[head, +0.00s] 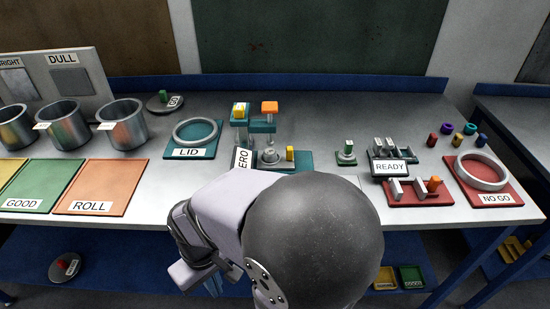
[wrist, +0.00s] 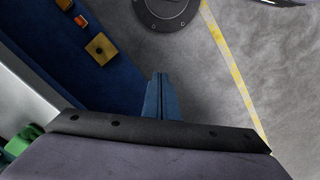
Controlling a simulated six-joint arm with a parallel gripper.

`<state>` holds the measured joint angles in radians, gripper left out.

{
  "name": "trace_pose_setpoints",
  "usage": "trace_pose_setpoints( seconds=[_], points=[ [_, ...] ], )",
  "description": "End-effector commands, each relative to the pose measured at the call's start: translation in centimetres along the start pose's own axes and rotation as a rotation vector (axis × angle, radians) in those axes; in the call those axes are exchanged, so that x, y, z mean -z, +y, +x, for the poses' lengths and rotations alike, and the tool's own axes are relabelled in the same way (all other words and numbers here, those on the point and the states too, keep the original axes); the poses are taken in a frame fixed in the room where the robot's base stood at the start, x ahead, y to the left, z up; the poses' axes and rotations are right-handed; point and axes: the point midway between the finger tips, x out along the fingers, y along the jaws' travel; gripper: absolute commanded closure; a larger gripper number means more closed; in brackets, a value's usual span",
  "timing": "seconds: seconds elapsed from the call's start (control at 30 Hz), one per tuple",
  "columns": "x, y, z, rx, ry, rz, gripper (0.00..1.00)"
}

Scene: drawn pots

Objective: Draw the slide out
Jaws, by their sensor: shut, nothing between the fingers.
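I cannot tell for sure which part is the slide. A teal fixture (head: 308,160) on the bench carries an upright post with an orange block (head: 269,107) on top, a yellow-topped post (head: 240,113), and a small yellow block (head: 290,153) at its right. My gripper (head: 213,289) hangs in front of the bench edge, low and left of both fixtures, touching neither. In the wrist view its blue fingers (wrist: 159,82) are together and empty, over the floor. My arm hides the teal fixture's front.
Metal pots (head: 123,125) and a ROLL mat (head: 101,186) stand left. A LID ring (head: 195,131) is left of the teal fixture. A READY block (head: 391,167) and a NO GO ring (head: 482,173) are right. The lower shelf (head: 120,272) is blue.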

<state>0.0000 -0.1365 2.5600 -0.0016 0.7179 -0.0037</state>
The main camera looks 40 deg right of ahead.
Motion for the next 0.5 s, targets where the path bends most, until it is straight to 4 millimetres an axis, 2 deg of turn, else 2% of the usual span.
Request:
trace_pose_setpoints(
  seconds=[0.17, 0.27, 0.3, 0.37, 0.5],
  points=[
    [0.0, 0.0, 0.0, 0.0, 0.0, 0.0, 1.0],
    [0.0, 0.1, -0.1, 0.0, 0.0, 0.003, 0.79],
    [0.0, 0.2, -0.2, 0.0, 0.0, 0.01, 0.75],
    [0.0, 0.6, -0.4, 0.0, 0.0, 0.027, 0.75],
    [-0.5, 2.5, -1.2, 0.001, -0.02, 0.118, 0.75]
  ],
)
